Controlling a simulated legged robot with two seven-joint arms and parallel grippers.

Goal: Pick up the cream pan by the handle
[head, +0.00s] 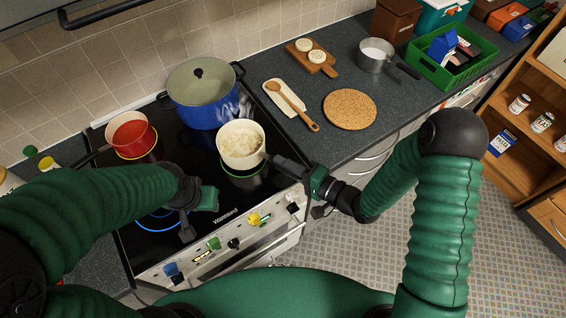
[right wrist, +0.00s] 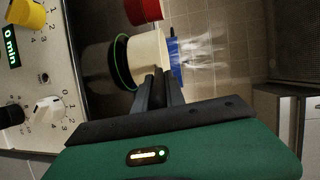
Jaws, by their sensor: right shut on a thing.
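The cream pan (head: 241,146) is over the front right burner of the black stove, with pale food or foam inside. A green glowing ring shows beneath it, and I cannot tell whether its base touches the burner. My right gripper (head: 277,160) is shut on the pan's handle, which its fingers mostly hide. In the right wrist view the fingers (right wrist: 158,88) close in front of the cream pan wall (right wrist: 150,52). My left gripper (head: 197,205) hovers over the front left part of the stove, apart from the pan; its jaw state is unclear.
A steaming blue pot (head: 205,95) stands close behind the cream pan. A red pan (head: 131,134) is at the back left. The right counter holds a round cork mat (head: 350,110) with bare top, a wooden spoon (head: 290,105), a grey saucepan (head: 377,56) and a green crate (head: 480,66).

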